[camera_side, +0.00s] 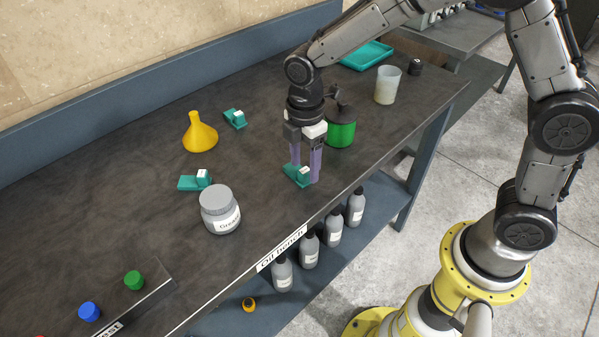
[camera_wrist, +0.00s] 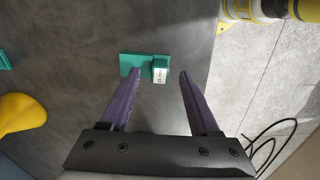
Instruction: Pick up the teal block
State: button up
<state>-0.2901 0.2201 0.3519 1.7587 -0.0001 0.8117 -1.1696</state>
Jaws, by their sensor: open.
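A teal block (camera_side: 296,175) with a raised end and a white label lies on the dark bench near its front edge. In the wrist view the teal block (camera_wrist: 132,63) lies ahead of the fingertips, roughly between their lines, with its labelled end toward the right finger. My gripper (camera_side: 304,178) is open, pointing down, with its purple fingers around or beside this block; I cannot tell contact. In the wrist view my gripper (camera_wrist: 158,78) is empty between its fingers. Two similar teal blocks lie farther off, one by the funnel (camera_side: 234,118) and one by the grease jar (camera_side: 194,182).
A green can (camera_side: 341,128) stands close behind my gripper. A yellow funnel (camera_side: 199,134), a grey grease jar (camera_side: 220,211), a whitish cup (camera_side: 386,86) and a teal tray (camera_side: 367,55) stand on the bench. Several bottles (camera_side: 309,251) sit on the shelf below. The bench's front edge is close.

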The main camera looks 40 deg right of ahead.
jog(key=shift+f, duration=0.45)
grip_shut()
jog(key=shift+r, duration=0.1)
